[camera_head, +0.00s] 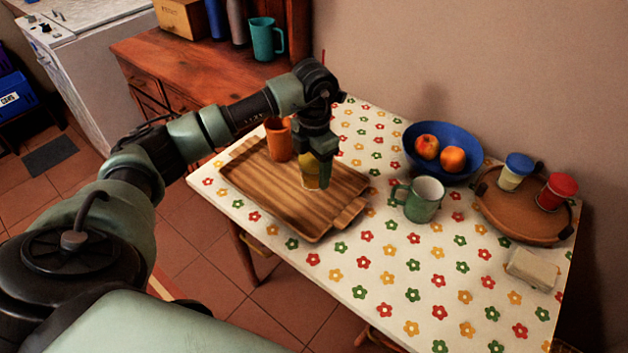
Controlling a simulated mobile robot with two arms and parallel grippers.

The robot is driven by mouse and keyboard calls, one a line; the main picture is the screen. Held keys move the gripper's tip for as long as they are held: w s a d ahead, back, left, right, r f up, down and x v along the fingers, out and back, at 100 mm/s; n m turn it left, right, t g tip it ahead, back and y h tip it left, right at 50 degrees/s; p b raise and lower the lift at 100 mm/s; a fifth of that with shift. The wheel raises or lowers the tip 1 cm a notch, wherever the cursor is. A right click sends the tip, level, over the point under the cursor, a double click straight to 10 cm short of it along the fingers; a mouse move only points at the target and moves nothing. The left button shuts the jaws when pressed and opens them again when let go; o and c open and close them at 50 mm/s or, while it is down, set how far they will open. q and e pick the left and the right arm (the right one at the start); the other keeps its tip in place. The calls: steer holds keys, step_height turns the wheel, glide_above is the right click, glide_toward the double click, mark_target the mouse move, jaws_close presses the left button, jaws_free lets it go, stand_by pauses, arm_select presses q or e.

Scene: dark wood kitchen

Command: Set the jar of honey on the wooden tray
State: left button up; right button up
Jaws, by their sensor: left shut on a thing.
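The wooden tray (275,202) lies on the flowered tablecloth at the left part of the table. My left gripper (314,178) points down over the right half of the tray and is shut on the honey jar (310,176). The jar is upright and yellowish, and the gripper hides its upper part and some of its side. I cannot tell whether its base touches the tray. My right gripper is not in view.
A green mug (424,201) stands right of the tray. Behind it is a blue bowl (409,140) with fruit. A pale block (532,268) lies at the right. The front of the table is clear.

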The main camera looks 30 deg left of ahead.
mark_target(314, 183)
arm_select(q)
step_height(314, 183, down, 4)
steer(key=shift+f, duration=0.2)
steer(key=shift+f, duration=0.2)
steer(key=o, duration=1.8)
steer(key=shift+c, duration=0.2)
steer(key=shift+r, duration=0.15)
